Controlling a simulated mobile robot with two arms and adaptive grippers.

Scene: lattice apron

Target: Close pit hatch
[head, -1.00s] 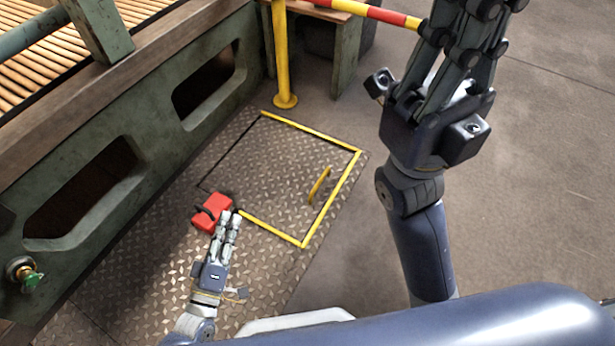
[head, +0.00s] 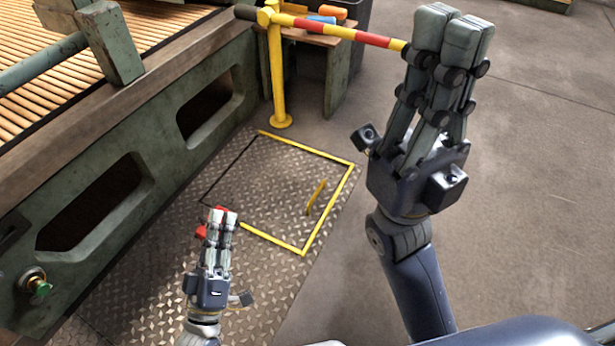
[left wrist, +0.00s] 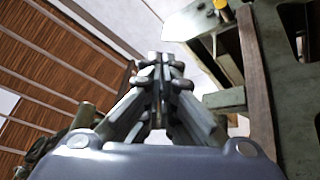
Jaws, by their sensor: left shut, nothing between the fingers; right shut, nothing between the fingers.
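The pit hatch (head: 275,190) is a diamond-plate panel lying flat, apparently level with the floor plate around it. Yellow strips mark its far, right and near edges, and a dark line runs along its left side. A yellow handle (head: 316,197) stands on its right part. My left gripper (head: 222,217) is shut and empty, in front of the hatch's near left corner in the head view. Its closed fingers also show in the left wrist view (left wrist: 160,68), pointing away from the hatch. My right gripper (head: 455,22) is shut and empty, raised at the upper right.
A red object (head: 201,232) is mostly hidden behind my left fingers. A yellow post (head: 278,75) with a red-and-yellow bar (head: 345,32) stands behind the hatch. A green conveyor frame (head: 150,140) lines the left side. Bare floor (head: 540,190) lies clear at right.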

